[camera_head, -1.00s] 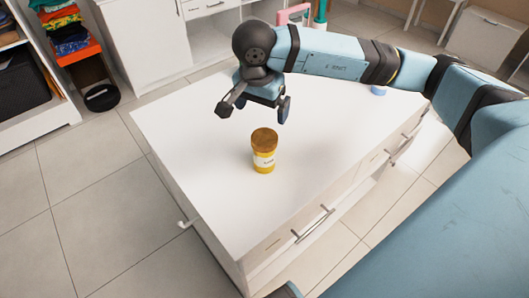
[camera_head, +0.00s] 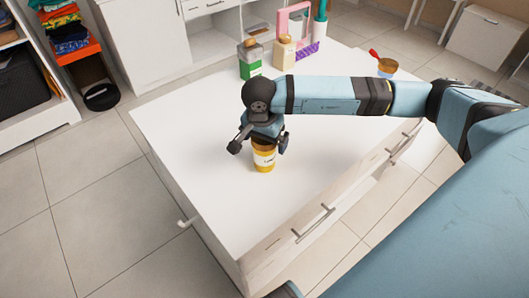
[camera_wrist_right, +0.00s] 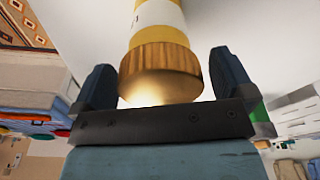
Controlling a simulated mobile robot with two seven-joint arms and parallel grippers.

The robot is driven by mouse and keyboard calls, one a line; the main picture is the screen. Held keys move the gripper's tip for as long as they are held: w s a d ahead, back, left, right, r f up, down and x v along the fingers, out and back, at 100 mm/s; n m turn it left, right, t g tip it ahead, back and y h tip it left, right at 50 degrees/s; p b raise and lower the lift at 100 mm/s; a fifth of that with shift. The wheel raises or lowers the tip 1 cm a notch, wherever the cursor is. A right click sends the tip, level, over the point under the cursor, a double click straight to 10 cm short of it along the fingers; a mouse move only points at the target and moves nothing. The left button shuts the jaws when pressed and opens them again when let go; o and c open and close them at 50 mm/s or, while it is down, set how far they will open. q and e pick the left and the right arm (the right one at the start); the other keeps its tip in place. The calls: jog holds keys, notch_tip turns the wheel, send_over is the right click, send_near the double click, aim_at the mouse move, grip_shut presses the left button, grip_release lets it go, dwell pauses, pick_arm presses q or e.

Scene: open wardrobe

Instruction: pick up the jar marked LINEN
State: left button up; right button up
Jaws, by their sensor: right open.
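The jar (camera_head: 264,160) is yellow with a white label and a brown lid; it stands upright on the white island top. The writing on its label is too small to read. My right gripper (camera_head: 258,146) is above and around the jar's lid, with its fingers apart. In the right wrist view the jar's lid (camera_wrist_right: 160,68) sits between the two open fingers of the right gripper (camera_wrist_right: 165,75), with gaps on both sides. My left gripper does not show.
The white island top (camera_head: 200,180) is clear around the jar. Behind my right arm stand a green-and-white bottle (camera_head: 250,62), a cream bottle (camera_head: 284,52), a pink frame (camera_head: 297,20) and a cup with a red-handled item (camera_head: 387,67). Drawer handles (camera_head: 313,224) line the front side.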

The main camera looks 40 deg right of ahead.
jog(key=c, duration=1.2)
